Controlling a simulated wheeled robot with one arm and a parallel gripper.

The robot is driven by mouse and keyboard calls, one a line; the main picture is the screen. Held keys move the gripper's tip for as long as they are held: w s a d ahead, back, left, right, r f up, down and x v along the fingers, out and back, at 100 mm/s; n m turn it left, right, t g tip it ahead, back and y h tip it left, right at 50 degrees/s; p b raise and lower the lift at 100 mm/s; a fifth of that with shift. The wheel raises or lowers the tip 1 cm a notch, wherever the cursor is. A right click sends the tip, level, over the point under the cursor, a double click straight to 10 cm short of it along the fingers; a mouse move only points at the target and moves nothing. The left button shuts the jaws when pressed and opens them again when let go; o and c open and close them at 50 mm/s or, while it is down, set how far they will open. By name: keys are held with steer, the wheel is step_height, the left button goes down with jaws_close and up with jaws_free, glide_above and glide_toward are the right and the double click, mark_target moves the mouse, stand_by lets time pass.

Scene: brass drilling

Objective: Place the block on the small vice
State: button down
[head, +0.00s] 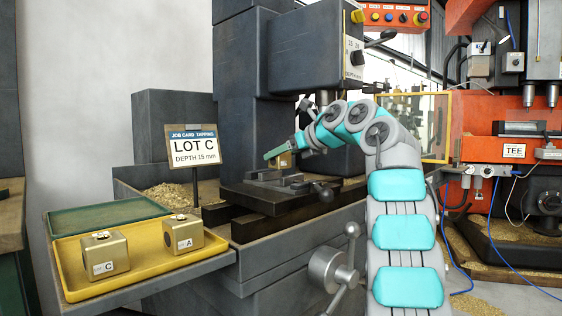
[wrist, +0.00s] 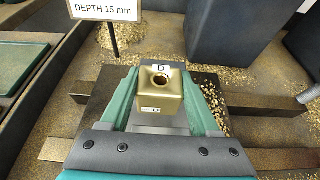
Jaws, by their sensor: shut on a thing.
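My gripper (head: 277,156) is shut on a brass block (wrist: 160,95), held between its two green fingers. The block has a round hole in its top, a mark that looks like D beside the hole, and a small white label on the side. In the head view the block (head: 285,160) is partly hidden by a finger and sits just above the small dark vice (head: 275,178) on the drill press table. I cannot tell whether the block touches the vice. In the wrist view the block and gripper hide most of the vice.
A yellow tray (head: 140,277) at lower left holds brass blocks labelled C (head: 104,256) and A (head: 183,234). A green tray (head: 105,215) lies behind it. A job card (head: 194,147) reads LOT C, DEPTH 15 mm. The drill press head (head: 315,52) overhangs the vice.

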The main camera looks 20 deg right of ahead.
mark_target(288, 163)
steer(key=shift+w+d+r, duration=0.1)
steer(key=shift+w+d, duration=0.1)
steer(key=shift+w, duration=0.15)
step_height(288, 163, down, 4)
steer(key=b, duration=0.2)
steer(key=shift+r+b, duration=0.15)
steer(key=shift+b, duration=0.25)
steer(key=shift+c, duration=0.6)
jaws_free()
steer(key=shift+w+f, duration=0.1)
steer(key=shift+f, duration=0.1)
steer(key=shift+r, duration=0.2)
steer(key=v, duration=1.2)
